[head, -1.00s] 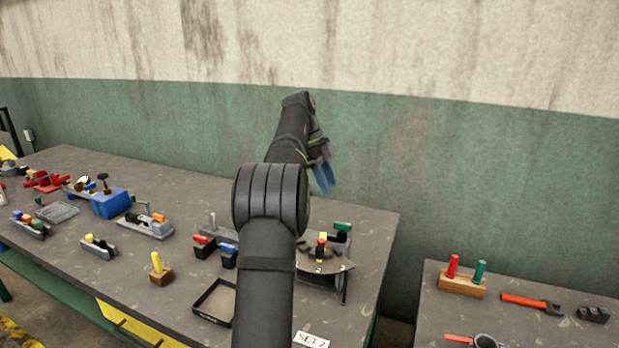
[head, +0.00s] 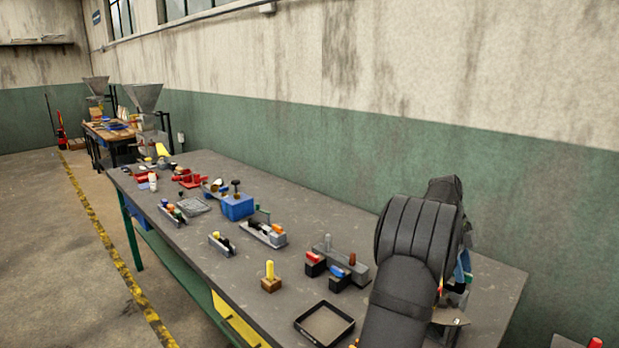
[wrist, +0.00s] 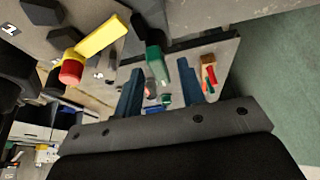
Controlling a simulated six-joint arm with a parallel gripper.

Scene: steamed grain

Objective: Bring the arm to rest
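My gripper shows in the wrist view (wrist: 160,88) as two blue fingers standing apart, with nothing held between them. A green-handled piece (wrist: 155,62) appears beyond the gap, not gripped. In the head view my dark arm fills the lower right and hides most of the gripper; only a bit of blue finger (head: 462,268) shows behind it, over the right end of the grey workbench (head: 225,265).
On the bench stand a black tray (head: 324,323), a yellow peg in a wooden block (head: 270,277), red and blue topped blocks (head: 339,275) and a blue box (head: 237,207). A yellow-and-red piece (wrist: 90,48) is near the gripper in the wrist view.

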